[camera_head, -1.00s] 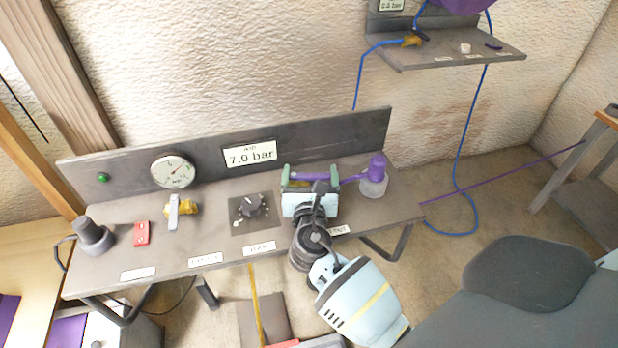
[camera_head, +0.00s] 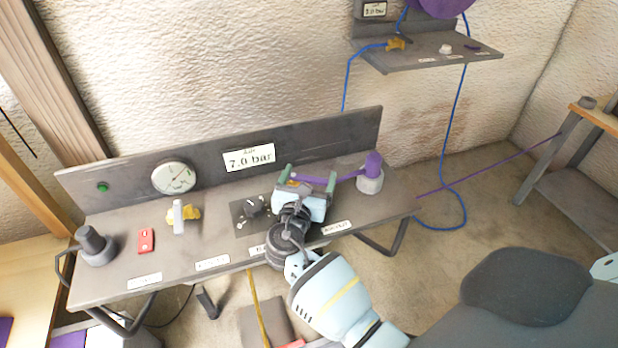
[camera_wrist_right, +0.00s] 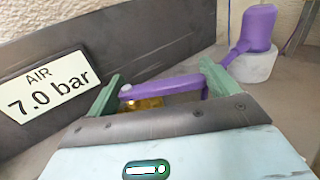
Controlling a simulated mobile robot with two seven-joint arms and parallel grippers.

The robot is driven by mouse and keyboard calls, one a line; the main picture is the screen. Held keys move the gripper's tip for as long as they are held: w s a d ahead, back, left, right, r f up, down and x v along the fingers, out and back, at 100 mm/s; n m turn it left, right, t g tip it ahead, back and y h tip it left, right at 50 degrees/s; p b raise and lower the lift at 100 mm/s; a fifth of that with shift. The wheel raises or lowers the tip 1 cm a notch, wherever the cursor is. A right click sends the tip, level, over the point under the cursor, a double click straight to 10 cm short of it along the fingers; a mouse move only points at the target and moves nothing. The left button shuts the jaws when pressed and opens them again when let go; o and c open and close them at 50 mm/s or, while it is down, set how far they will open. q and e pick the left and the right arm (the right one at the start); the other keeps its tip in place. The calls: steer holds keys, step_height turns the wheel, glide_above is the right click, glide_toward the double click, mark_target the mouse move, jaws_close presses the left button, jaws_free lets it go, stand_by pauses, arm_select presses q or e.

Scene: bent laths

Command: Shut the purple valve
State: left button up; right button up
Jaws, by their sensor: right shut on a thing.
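The purple valve has a purple lever (camera_head: 312,179) over a yellow body, on the grey bench to the right of the black dial. My right gripper (camera_head: 308,181) has its two green fingers at either side of the lever and is shut on it. In the right wrist view the lever (camera_wrist_right: 165,88) lies between the fingertips (camera_wrist_right: 160,86), with part of the yellow body (camera_wrist_right: 146,103) below it. The gripper hides the rest of the valve. My left gripper is not in view.
A purple-topped pale pot (camera_head: 370,180) stands close right of the gripper. The black dial (camera_head: 254,206), white-handled tap (camera_head: 179,216), red block (camera_head: 146,240) and grey knob (camera_head: 93,245) are to the left. A gauge (camera_head: 174,177) and an AIR 7.0 bar sign (camera_head: 249,157) are behind.

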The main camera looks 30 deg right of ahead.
steer(key=shift+s+a+m+g+h, duration=0.1)
steer(key=shift+a+m+g+h, duration=0.1)
steer(key=shift+m+g+h, duration=0.35)
steer(key=shift+s+a+m+g+h, duration=0.15)
steer(key=shift+m+g+h, duration=0.25)
steer(key=shift+g, duration=0.25)
steer(key=shift+m+g, duration=0.25)
steer(key=shift+g, duration=0.05)
steer(key=o, duration=1.2)
steer(key=shift+a, duration=0.1)
steer(key=shift+v, duration=3.9)
steer(key=shift+f, duration=0.1)
